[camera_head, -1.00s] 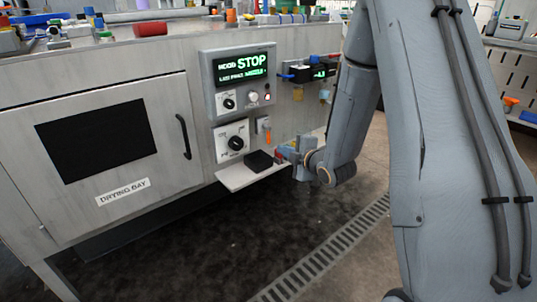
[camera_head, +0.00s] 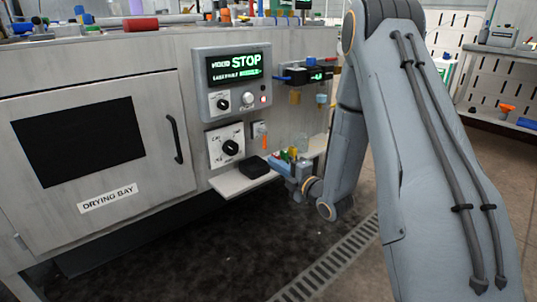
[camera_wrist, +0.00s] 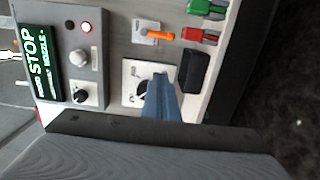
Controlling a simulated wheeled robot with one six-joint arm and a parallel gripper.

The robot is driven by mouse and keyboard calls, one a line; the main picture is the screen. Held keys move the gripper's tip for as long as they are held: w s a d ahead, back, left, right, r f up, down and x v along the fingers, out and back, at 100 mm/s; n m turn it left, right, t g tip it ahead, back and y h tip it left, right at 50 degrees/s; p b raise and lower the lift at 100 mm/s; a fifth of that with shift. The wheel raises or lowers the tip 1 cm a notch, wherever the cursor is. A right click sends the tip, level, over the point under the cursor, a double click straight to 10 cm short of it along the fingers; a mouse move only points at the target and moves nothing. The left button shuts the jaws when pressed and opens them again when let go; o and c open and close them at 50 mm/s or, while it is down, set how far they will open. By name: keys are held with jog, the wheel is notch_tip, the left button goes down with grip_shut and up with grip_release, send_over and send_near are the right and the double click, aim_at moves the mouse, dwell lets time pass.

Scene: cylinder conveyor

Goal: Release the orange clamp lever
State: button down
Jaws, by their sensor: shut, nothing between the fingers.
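The orange clamp lever (camera_head: 264,139) hangs downward from a small light plate on the cabinet front, right of the lower dial. It also shows in the wrist view (camera_wrist: 158,36), near the top. My gripper (camera_head: 283,164) is in front of the narrow shelf, lower than the lever and to its right in the head view. In the wrist view my blue-grey fingers (camera_wrist: 162,80) are together and empty. They cover part of the lower dial (camera_wrist: 143,87), and they are apart from the lever in the picture.
A narrow shelf (camera_head: 228,183) juts out below the panel, with a black block (camera_head: 253,166) on it. Red (camera_wrist: 200,35) and green (camera_wrist: 207,7) items stand beside the block. A display reading STOP (camera_head: 238,67) sits above. The floor in front is clear.

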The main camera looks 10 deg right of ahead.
jog(key=b+x, duration=0.3)
jog(key=x, duration=0.6)
jog(key=shift+f, duration=0.15)
jog(key=w+d+b, duration=0.1)
jog(key=w+d, duration=0.1)
jog(key=shift+w, duration=0.25)
jog(key=shift+w+d+b, duration=0.3)
jog(key=shift+d, duration=0.1)
jog(key=shift+d, duration=0.15)
